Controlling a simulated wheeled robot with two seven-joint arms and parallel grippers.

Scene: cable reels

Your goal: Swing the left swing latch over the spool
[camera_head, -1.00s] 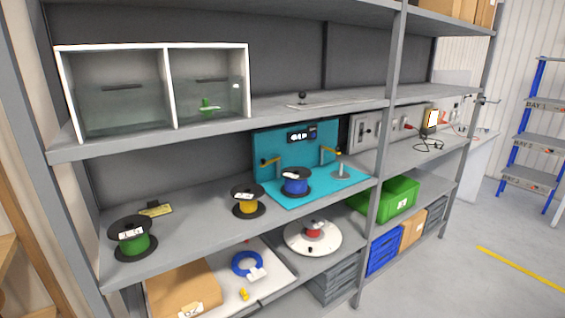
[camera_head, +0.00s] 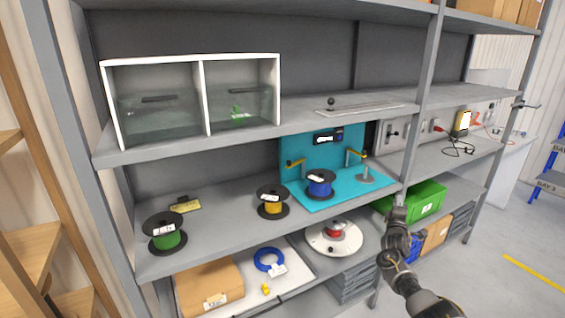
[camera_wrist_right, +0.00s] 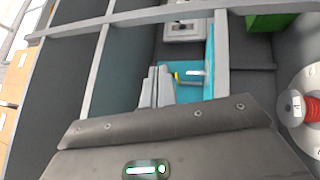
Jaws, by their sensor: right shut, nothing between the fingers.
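The blue spool (camera_head: 320,184) stands upright with black flanges on the turquoise station (camera_head: 352,190) on the middle shelf. The left swing latch (camera_head: 294,164), with a yellow arm, is behind and left of the spool, apart from it. A second yellow latch (camera_head: 357,154) is behind and right of it. My right gripper (camera_head: 399,202) is in front of the shelf post, right of and lower than the station, shut and empty. Its fingers (camera_wrist_right: 157,85) also show in the wrist view, with part of the turquoise station (camera_wrist_right: 188,92) beyond. My left gripper is out of view.
A yellow spool (camera_head: 272,203) and a green spool (camera_head: 166,235) stand to the left on the same shelf. A grey peg (camera_head: 366,176) stands on the station's right. The shelf post (camera_head: 416,110) and the shelf above (camera_head: 200,147) bound the space.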

